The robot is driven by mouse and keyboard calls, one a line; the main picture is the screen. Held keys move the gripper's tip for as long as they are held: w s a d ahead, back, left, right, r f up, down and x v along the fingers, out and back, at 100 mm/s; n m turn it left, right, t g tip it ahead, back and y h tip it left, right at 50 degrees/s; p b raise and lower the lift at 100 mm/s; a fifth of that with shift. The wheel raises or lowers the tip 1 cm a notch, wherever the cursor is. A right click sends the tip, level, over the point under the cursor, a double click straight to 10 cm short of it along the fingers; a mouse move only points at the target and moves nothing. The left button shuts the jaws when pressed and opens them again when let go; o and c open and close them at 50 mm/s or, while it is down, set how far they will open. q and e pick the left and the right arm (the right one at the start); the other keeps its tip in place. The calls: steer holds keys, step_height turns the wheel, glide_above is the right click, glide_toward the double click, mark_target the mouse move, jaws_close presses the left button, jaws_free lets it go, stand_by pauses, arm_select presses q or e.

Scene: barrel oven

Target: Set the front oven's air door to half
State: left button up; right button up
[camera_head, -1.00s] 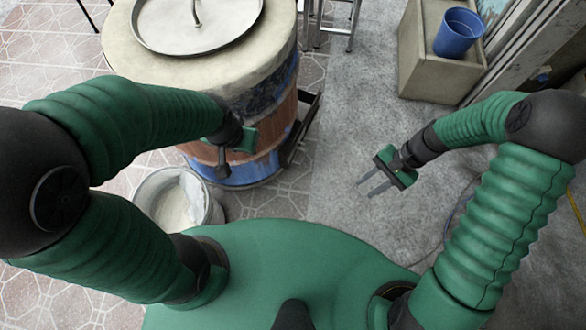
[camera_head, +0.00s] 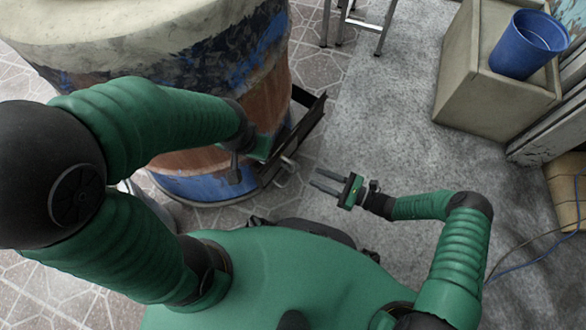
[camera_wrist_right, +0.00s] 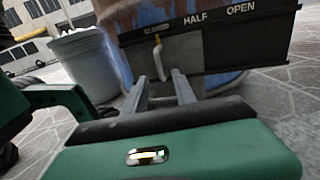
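The front oven (camera_head: 195,70) is a barrel with a pale top and blue and brown sides. Its dark air-door rail (camera_head: 305,135) is low on its right side. In the right wrist view the air door (camera_wrist_right: 205,50) is a dark panel under HALF and OPEN labels. Its pale bent handle (camera_wrist_right: 163,62) is below a partly hidden label, left of HALF. My right gripper (camera_head: 314,180) is open, its fingers apart and pointing at the handle, which appears beyond them (camera_wrist_right: 167,80). My left gripper (camera_head: 243,160) is in front of the barrel; its fingers are unclear.
A grey bucket (camera_wrist_right: 85,70) stands left of the oven. A blue bucket (camera_head: 525,45) sits on a concrete block (camera_head: 490,90) at upper right. A metal stand (camera_head: 365,22) is behind. Grey floor (camera_head: 390,130) between oven and block is clear.

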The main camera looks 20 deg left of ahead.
steer(key=a+b, duration=0.1)
steer(key=a, duration=0.2)
steer(key=a+b, duration=0.1)
steer(key=a, duration=0.2)
steer(key=w+a+b, duration=0.1)
steer(key=a, duration=0.2)
steer(key=shift+a+f, duration=0.15)
steer(key=shift+w+a, duration=0.1)
steer(key=shift+a, duration=0.2)
jaws_close()
stand_by(0.7)
